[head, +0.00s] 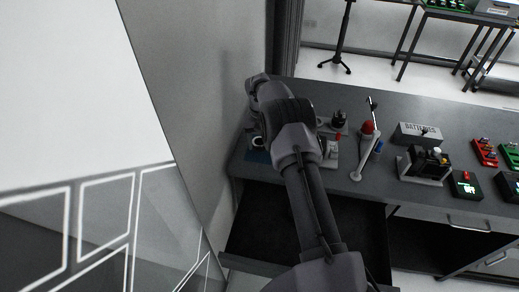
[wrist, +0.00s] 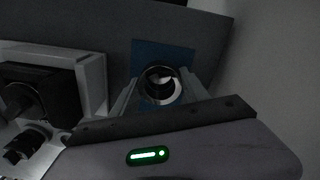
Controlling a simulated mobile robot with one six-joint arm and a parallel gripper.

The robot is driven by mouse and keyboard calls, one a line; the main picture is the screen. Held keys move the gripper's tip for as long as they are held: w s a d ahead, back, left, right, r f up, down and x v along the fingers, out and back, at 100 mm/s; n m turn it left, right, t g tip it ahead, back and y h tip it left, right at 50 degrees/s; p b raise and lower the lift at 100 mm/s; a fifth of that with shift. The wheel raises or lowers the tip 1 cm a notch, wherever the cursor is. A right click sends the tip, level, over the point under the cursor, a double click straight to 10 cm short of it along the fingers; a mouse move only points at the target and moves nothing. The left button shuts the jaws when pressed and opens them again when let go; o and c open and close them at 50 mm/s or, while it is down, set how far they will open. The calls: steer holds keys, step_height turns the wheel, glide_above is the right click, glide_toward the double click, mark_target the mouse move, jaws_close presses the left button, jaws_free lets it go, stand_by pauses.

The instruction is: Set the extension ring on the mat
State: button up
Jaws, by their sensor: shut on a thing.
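The extension ring (wrist: 160,84), a dark and silvery round piece with an open middle, is between the two fingers of my gripper (wrist: 160,92). My gripper is shut on it. The blue mat (wrist: 177,52) lies behind and below the ring in the wrist view; the ring and fingers cover its near part. In the head view the mat (head: 257,157) shows at the left end of the bench, with a pale ring-like shape just above it. My arm hides most of the gripper there. I cannot tell whether the ring touches the mat.
A white-framed device with a black part (wrist: 40,90) stands left of the gripper in the wrist view. On the grey bench, a red-topped stand (head: 367,130), a batteries box (head: 416,132) and several small devices stand to the right. A wall is close on the left.

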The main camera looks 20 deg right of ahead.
mark_target(260, 148)
step_height(260, 148, down, 3)
steer(key=shift+f+b, duration=0.2)
steer(key=shift+b, duration=0.15)
steer(key=shift+f, duration=0.25)
steer(key=o, duration=1.4)
steer(key=shift+r, duration=0.1)
